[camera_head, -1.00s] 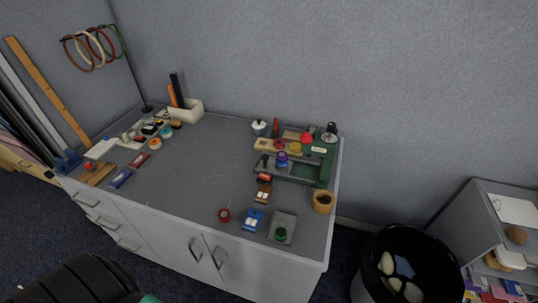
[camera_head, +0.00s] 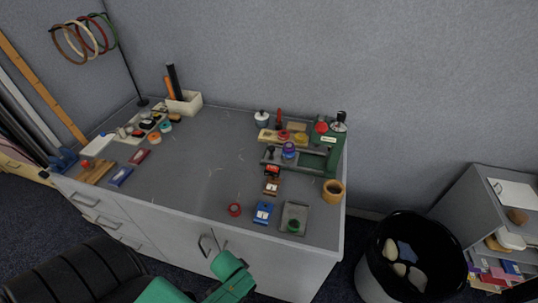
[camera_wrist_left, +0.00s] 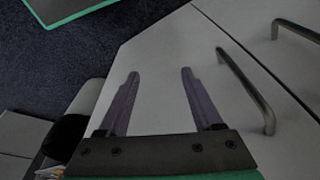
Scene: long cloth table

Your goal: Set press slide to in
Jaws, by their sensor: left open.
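A green press (camera_head: 328,135) stands at the back right of the grey table. A dark green rail-like part (camera_head: 310,168) reaches left from it, and a purple-blue round piece (camera_head: 288,151) sits by it. I cannot tell which part is the slide or how far in it is. My left arm (camera_head: 230,275) shows green at the bottom of the head view, in front of the cabinet doors. In the left wrist view my left gripper (camera_wrist_left: 157,88) is open and empty, with pale cabinet front beyond its fingers. My right gripper is not in view.
A red roll (camera_head: 235,210), a blue block (camera_head: 263,212) and a grey tray (camera_head: 302,212) lie near the table's front edge. A wooden cup (camera_head: 333,191) stands at the right edge. A black bin (camera_head: 378,275) is on the floor right. The table's middle is clear.

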